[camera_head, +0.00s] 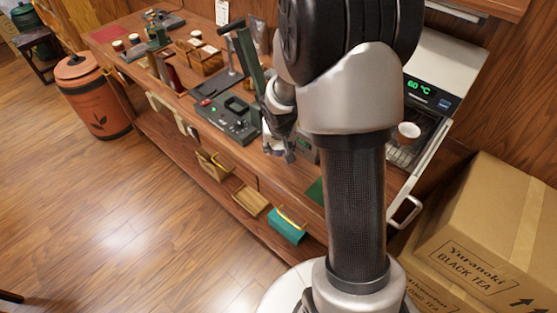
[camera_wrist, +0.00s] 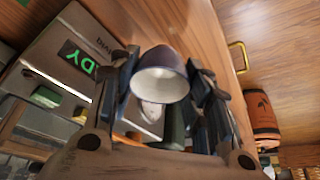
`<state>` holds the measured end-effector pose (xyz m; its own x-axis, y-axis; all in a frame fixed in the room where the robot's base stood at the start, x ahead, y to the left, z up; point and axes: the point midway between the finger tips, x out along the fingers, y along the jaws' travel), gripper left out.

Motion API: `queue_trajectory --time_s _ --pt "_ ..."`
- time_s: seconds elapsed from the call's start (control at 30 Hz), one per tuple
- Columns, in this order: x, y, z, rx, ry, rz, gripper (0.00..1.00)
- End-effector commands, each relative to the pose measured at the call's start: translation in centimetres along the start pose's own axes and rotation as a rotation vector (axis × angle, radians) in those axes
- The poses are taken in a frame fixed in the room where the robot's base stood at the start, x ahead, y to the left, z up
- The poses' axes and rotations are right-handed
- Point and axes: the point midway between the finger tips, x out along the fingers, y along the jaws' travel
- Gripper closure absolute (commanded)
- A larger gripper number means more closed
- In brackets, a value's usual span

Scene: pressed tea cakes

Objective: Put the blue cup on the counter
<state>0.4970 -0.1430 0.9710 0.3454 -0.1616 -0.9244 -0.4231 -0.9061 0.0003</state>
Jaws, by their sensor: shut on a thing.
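The blue cup (camera_wrist: 162,72) is dark blue outside and pale inside. In the wrist view it sits between the fingers of my gripper (camera_wrist: 163,85), which is shut on it, and its mouth faces the camera. In the head view my gripper (camera_head: 283,145) hangs over the front part of the wooden counter (camera_head: 187,103), beside a dark scale-like device. I cannot make out the cup there. Whether the cup touches anything below is hidden.
A warming cabinet (camera_head: 432,82) reading 60 °C stands open at the right, with a cup (camera_head: 408,132) inside. A dark device (camera_head: 228,118) and wooden boxes (camera_head: 205,60) crowd the counter. Cartons (camera_head: 490,235) stand at the right, an orange bin (camera_head: 92,95) at the left.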

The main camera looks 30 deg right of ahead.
Motion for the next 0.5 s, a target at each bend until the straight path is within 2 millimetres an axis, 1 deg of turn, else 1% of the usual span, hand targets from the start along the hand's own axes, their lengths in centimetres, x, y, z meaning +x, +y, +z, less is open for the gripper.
queue_trajectory --time_s 0.03,0.17,0.4,0.5 --pt "0.6 0.0 0.2 -0.001 0.0 0.0 0.8" --pt "1.1 0.0 0.4 -0.001 0.001 0.0 0.8" --pt "4.4 0.0 1.8 -0.001 0.0 0.0 0.8" --pt "4.8 0.0 1.9 -0.001 0.001 0.0 0.8"
